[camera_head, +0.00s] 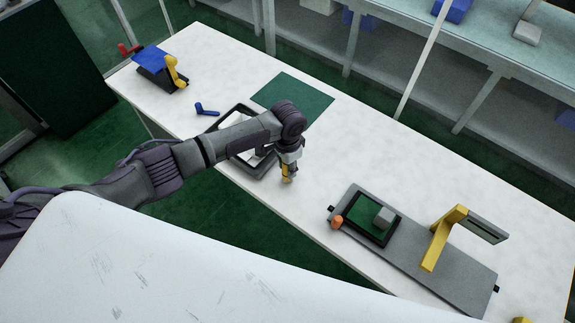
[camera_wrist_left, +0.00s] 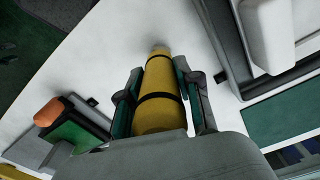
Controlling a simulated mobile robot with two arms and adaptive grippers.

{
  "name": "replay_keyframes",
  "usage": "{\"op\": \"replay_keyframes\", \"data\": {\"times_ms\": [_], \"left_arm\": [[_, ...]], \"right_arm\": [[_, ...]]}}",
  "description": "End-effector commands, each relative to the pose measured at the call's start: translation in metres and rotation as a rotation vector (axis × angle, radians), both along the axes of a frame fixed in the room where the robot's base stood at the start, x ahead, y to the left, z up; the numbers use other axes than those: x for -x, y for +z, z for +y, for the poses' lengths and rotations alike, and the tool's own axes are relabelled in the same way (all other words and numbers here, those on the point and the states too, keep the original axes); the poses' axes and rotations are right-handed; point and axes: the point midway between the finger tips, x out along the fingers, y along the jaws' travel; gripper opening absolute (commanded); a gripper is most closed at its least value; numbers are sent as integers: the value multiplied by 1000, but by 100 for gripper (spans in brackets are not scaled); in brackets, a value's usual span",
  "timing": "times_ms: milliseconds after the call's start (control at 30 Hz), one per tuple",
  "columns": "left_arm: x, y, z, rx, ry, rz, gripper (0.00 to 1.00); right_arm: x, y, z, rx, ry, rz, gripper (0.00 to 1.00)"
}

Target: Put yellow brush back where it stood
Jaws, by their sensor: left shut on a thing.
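The yellow brush (camera_wrist_left: 160,95) is held lengthwise between the fingers of my left gripper (camera_wrist_left: 160,85) in the left wrist view. It is a yellow cylinder with dark bands, and its far end points at the white table. In the head view my left gripper (camera_head: 288,172) is over the middle of the table near its front edge, with a bit of the yellow brush (camera_head: 286,170) showing at its fingers. I cannot tell whether the brush tip touches the table. My right gripper is not in view.
Left of the gripper, a black-framed tray (camera_head: 245,166) sits partly under my arm. A green mat (camera_head: 293,100) lies behind. A small blue object (camera_head: 207,109) lies further left. To the right is a grey fixture plate (camera_head: 438,272) with an orange knob (camera_head: 337,222) and a yellow arm (camera_head: 442,240).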

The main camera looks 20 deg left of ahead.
Motion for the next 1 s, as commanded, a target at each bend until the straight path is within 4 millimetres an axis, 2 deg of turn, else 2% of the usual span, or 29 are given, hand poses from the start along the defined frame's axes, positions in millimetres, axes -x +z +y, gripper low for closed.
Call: {"op": "replay_keyframes", "data": {"times_ms": [333, 367, 500, 1000], "left_arm": [[0, -6, 0, 1, 0, -1, 0], [0, -5, 0, 1, 0, -1, 39], [0, -5, 0, 1, 0, -1, 62], [0, -3, 0, 1, 0, -1, 63]], "right_arm": [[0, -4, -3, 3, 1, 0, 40], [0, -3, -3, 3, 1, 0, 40], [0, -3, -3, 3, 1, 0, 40], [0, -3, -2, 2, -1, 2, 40]]}}
